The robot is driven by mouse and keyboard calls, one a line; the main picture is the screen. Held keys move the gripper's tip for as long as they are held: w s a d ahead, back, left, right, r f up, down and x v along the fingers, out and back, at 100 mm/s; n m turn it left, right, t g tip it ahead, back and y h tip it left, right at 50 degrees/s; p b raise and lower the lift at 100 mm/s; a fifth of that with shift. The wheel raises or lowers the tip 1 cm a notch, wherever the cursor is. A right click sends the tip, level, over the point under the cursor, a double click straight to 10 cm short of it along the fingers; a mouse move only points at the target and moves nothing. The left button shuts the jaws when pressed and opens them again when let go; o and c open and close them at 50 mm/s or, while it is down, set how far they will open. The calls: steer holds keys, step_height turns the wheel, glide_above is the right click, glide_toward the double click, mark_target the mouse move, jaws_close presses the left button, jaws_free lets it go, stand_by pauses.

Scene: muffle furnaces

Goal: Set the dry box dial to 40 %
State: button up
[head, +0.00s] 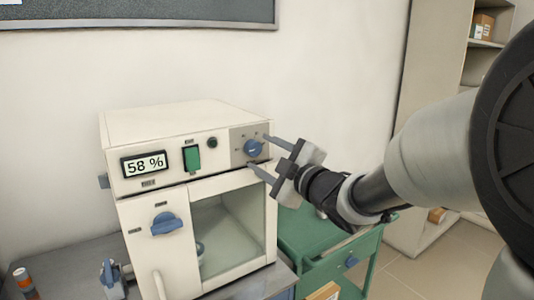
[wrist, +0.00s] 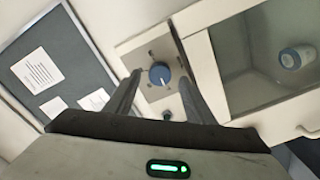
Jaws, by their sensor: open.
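The dry box (head: 180,130) is a white cabinet with a glass window, and its display (head: 145,164) reads 58 %. The blue dial (head: 254,148) is at the upper right of its front panel. In the wrist view the dial (wrist: 159,75) has a white pointer mark and sits between my fingers, a little ahead of them. My gripper (head: 258,152) is open, with one finger above the dial and one below it in the head view. I cannot tell whether either finger touches the dial. The scale marks around the dial are too small to read.
A green rocker switch (head: 192,159) and a dark round button (head: 212,143) are left of the dial. A blue door latch (head: 166,223) is on the door below. A green cart (head: 310,235) stands at right. A notice board (wrist: 60,70) hangs on the wall.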

steer(key=shift+x, duration=0.9)
steer(key=shift+c, duration=0.2)
steer(key=c, duration=1)
steer(key=shift+m, duration=0.3)
steer(key=m+p, duration=0.1)
steer(key=m, duration=0.4)
steer(key=m+p, duration=0.2)
steer(key=m, duration=0.4)
